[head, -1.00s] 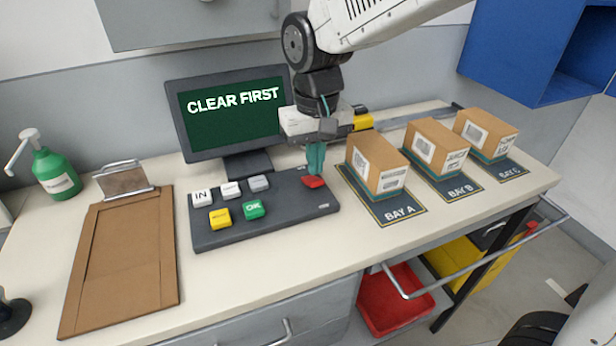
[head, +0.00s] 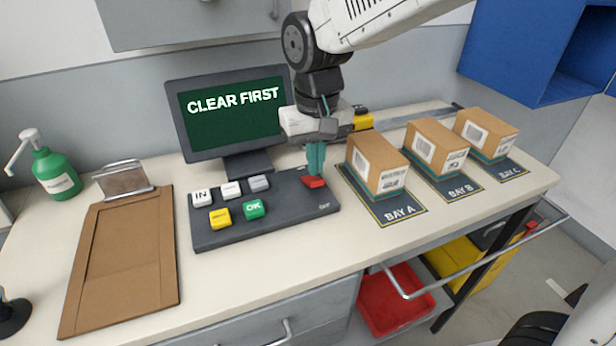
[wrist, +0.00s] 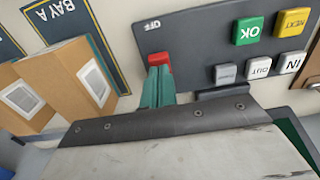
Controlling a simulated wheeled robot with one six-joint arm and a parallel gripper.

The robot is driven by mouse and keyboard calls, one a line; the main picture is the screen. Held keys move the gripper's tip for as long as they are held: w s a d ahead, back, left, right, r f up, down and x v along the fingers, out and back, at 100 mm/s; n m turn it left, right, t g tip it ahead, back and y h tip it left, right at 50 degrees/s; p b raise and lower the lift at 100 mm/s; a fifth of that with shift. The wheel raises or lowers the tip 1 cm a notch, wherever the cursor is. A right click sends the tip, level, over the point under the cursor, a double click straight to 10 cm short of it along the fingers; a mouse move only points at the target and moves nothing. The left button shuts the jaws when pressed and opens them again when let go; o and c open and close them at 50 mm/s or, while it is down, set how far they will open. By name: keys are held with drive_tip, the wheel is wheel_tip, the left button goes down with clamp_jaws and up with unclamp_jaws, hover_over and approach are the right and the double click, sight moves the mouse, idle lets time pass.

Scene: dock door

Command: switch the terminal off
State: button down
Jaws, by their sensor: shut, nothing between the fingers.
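The terminal's screen (head: 233,113) is lit and reads "CLEAR FIRST" in white on green. Its dark keypad (head: 270,225) lies in front of it on the bench. The red key (head: 314,182) is at the keypad's right end, beside an "OFF" label (wrist: 152,25); the key also shows in the wrist view (wrist: 159,60). My gripper (head: 315,172) is shut and empty, its green fingertips pointing down at the red key. In the wrist view the fingertips overlap the key's edge; I cannot tell whether they touch it.
White, grey, yellow and green "OK" (head: 253,209) keys fill the keypad's left part. Cartons stand on the Bay A (head: 402,213), Bay B and Bay C mats to the right. A brown clipboard (head: 125,260) and a green pump bottle (head: 56,175) are at left.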

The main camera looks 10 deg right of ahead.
sight(315, 180)
drive_tip(key=shift+f, duration=0.95)
idle(0.5)
drive_tip(key=shift+r, duration=3.5)
drive_tip(key=s+d+m+t, duration=0.1)
drive_tip(key=s+d+m, duration=0.2)
drive_tip(key=s+d, duration=1.6)
drive_tip(key=shift+s+d+f, duration=0.2)
drive_tip(key=shift+d+f, duration=0.15)
drive_tip(key=shift+d, duration=0.25)
drive_tip(key=shift+a, duration=0.1)
